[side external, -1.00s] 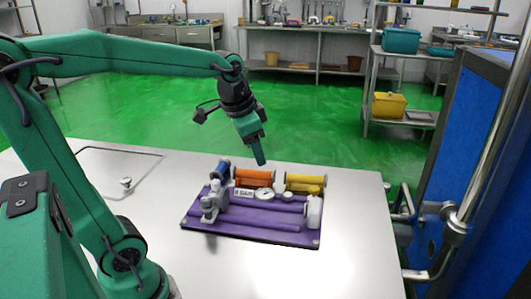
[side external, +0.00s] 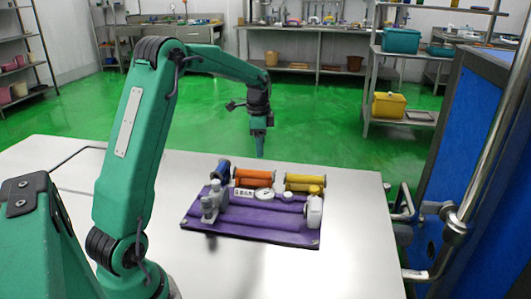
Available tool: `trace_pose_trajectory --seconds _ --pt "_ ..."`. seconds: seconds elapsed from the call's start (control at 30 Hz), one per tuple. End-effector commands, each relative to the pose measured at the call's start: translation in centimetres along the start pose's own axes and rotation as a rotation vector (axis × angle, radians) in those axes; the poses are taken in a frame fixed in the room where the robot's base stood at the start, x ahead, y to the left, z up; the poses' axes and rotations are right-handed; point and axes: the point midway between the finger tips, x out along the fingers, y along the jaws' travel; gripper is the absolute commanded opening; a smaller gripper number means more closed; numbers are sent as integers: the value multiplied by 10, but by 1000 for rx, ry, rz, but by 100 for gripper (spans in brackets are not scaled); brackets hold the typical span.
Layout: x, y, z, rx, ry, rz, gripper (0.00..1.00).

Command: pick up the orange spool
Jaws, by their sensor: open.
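The orange spool (side external: 254,178) lies on its side at the back of a purple tray (side external: 245,232), with dark end flanges. My gripper (side external: 259,154) points down just above and behind the orange spool, apart from it. The fingers look small and nearly edge-on here, and nothing shows between them. A yellow spool (side external: 304,182) lies to the right of the orange one.
The tray also holds a round gauge (side external: 264,194), a labelled plate (side external: 243,193), a small white cap (side external: 288,197) and a white bottle-like part (side external: 314,211). The steel table (side external: 348,215) is clear to the right. A metal handle rail (side external: 452,232) stands beyond its right edge.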

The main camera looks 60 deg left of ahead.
Motion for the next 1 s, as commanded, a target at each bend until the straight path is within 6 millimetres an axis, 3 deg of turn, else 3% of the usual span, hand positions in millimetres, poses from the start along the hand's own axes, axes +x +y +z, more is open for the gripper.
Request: trace_pose_trajectory --seconds 0.2,0.37,0.67,1.0 --pt "42 -35 18 70 -24 47 55" --pt "59 -48 26 103 -30 65 55" --pt "66 -51 29 115 -32 71 55" --pt "89 -49 30 114 -32 72 55"
